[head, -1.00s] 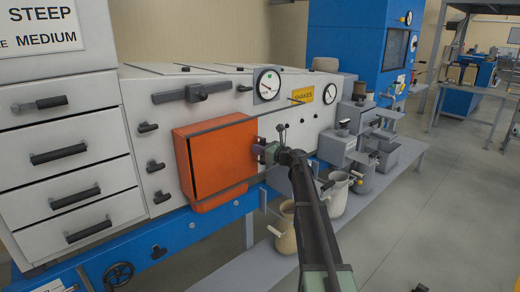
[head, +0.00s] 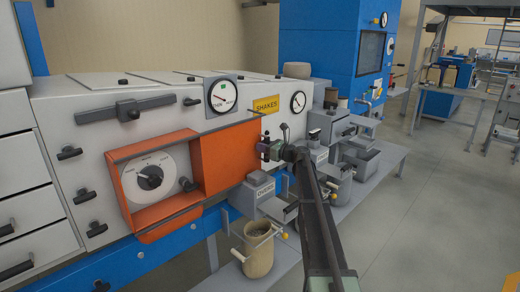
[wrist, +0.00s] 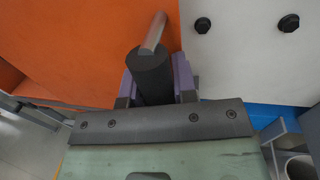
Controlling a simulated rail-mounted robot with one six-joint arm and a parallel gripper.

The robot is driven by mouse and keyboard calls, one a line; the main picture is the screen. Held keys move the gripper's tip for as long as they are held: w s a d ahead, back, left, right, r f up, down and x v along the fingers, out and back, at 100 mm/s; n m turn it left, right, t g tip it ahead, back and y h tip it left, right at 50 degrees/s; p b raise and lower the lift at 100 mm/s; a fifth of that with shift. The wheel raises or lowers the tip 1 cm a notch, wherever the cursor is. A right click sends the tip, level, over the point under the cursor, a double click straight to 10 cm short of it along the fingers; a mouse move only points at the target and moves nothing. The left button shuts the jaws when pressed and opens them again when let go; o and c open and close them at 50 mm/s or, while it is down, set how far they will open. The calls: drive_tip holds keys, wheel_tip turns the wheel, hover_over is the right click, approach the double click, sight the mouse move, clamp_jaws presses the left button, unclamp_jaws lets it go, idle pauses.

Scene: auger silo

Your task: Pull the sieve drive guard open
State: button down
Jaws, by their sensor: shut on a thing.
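The sieve drive guard is an orange sliding panel (head: 228,156) on the front of the white machine. It stands to the right of its orange frame (head: 157,222). A white dial with a black knob (head: 150,177) shows in the uncovered opening at the left. My gripper (head: 266,150) is at the panel's right edge. In the wrist view my gripper (wrist: 152,82) is shut on a dark cylindrical handle (wrist: 150,68), with a light metal rod (wrist: 153,32) beyond it. The orange panel (wrist: 70,50) fills the left of that view.
Two gauges (head: 222,95) and a yellow SHAKES sign (head: 266,104) are above the guard. A grey bench (head: 385,168) runs along the right. The floor at right is clear.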

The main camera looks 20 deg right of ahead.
drive_tip(key=shift+w+d, duration=0.2)
drive_tip(key=shift+d, duration=0.4)
drive_tip(key=c, duration=0.9)
unclamp_jaws()
drive_tip(key=v, duration=1)
drive_tip(key=shift+s+d, duration=0.2)
drive_tip(key=shift+s, duration=0.15)
